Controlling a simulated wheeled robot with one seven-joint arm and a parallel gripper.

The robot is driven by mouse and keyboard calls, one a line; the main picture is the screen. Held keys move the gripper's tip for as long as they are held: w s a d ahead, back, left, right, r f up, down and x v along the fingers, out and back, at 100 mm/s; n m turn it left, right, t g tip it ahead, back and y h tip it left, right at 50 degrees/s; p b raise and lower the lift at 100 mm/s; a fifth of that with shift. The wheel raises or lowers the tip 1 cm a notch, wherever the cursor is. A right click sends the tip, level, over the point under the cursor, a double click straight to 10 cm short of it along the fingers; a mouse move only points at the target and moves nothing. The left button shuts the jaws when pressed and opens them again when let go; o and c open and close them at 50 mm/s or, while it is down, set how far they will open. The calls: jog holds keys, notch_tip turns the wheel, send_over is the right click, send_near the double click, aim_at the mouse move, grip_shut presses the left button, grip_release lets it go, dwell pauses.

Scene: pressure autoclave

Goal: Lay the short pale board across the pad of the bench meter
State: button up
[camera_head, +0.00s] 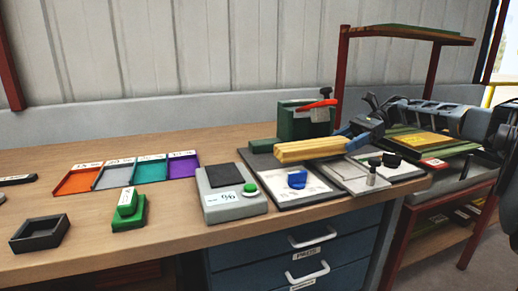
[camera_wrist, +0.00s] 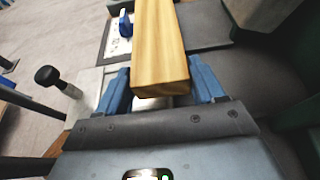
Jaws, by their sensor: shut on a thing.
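The short pale board (camera_head: 308,150) is a yellowish wooden block held level above the bench, pointing left. My gripper (camera_head: 347,139) is shut on its right end. In the wrist view, the board (camera_wrist: 159,45) sits between the two blue fingers of my gripper (camera_wrist: 160,82) and reaches out ahead. The bench meter (camera_head: 235,207) is a grey box with a % display and a green button. Its dark square pad (camera_head: 225,176) is bare. The meter stands left of the board's free end, apart from it.
A plate with a blue knob (camera_head: 297,180) and a plate with a black-topped post (camera_head: 372,172) lie below the board. A green box (camera_head: 305,120) stands behind it. Coloured trays (camera_head: 138,168), a green block (camera_head: 128,210) and a black tray (camera_head: 40,233) lie left of the meter.

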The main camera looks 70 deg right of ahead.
aim_at(320, 142)
jog(key=w+a+p, duration=0.3)
jog(key=w+a, duration=0.2)
jog(key=w+a+p, duration=0.4)
jog(key=w, duration=0.2)
jog(key=w+a+p, duration=0.4)
jog(key=w+a, duration=0.1)
jog(key=w, duration=0.1)
jog(key=shift+a+r, duration=0.1)
jog(key=shift+a, duration=0.25)
jog(key=shift+w+a+r+p, duration=0.15)
jog(key=shift+w+a+p, duration=0.8)
jog(key=shift+w+p, duration=0.1)
jog(key=shift+w+a+f+b, duration=0.15)
jog(key=shift+f+b, duration=0.1)
jog(key=shift+f, duration=0.3)
jog(key=shift+w+d+f+b, duration=0.1)
jog(key=shift+f+b, duration=0.1)
jog(key=shift+f, duration=0.3)
jog(key=o, duration=1.2)
jog(key=shift+s, duration=0.1)
jog(key=b+v, duration=0.1)
jog(key=v, duration=0.4)
jog(key=s+d+b, duration=0.1)
jog(key=s+d, duration=0.1)
jog(key=s, duration=0.1)
jog(key=s+d+b, duration=0.1)
jog(key=s+d, duration=0.4)
jog(key=s, duration=0.1)
jog(key=shift+d+b, duration=0.3)
jog(key=shift+b, duration=0.1)
